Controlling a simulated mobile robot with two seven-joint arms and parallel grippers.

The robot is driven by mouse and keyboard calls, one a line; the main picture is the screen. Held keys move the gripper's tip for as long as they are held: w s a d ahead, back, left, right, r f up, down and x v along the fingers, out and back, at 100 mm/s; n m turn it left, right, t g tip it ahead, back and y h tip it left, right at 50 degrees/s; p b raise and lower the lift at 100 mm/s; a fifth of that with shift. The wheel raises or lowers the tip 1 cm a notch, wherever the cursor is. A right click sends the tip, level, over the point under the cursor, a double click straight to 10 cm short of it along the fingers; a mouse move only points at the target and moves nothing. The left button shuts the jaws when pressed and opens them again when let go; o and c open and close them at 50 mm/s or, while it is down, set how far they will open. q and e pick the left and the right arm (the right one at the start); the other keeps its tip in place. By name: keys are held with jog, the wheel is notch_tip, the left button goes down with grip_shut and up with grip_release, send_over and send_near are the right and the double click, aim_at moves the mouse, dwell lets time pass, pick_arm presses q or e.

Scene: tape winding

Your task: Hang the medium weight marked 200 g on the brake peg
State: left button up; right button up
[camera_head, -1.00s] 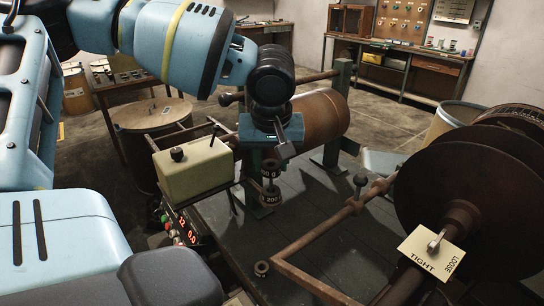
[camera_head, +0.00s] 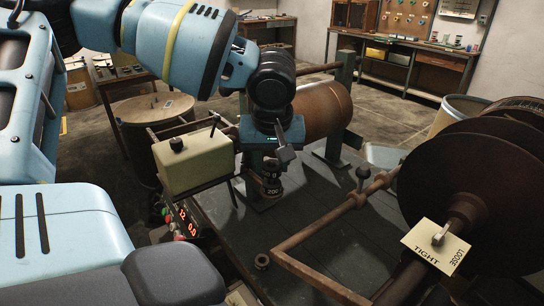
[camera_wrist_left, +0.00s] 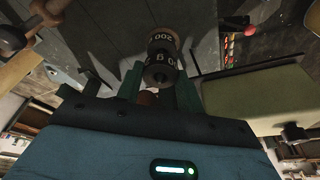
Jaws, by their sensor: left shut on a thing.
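My left gripper (camera_head: 271,166) points down over the bench beside the cream box. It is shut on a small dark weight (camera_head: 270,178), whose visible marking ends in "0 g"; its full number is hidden. Directly below is a dark cylindrical piece marked "200" (camera_head: 272,191). In the left wrist view the held weight (camera_wrist_left: 161,62) sits between the fingers (camera_wrist_left: 157,88), with the "200" piece (camera_wrist_left: 161,38) in line beyond it. The two look very close; I cannot tell whether they touch. I cannot make out the brake peg. My right gripper is not in view.
A cream box (camera_head: 194,162) stands left of the gripper, above a lit red display (camera_head: 184,218). A rusty bent bar (camera_head: 330,225) and large dark discs (camera_head: 470,185) with a TIGHT/LOOSE plate (camera_head: 436,246) are right.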

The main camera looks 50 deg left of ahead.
pick_arm(q)
jog(key=o, duration=1.2)
jog(key=shift+r, duration=0.1)
jog(key=v, duration=0.7)
jog(key=shift+s+d+r+p, duration=0.1)
jog(key=shift+d+r+p, duration=0.05)
jog(key=shift+r+p, duration=0.2)
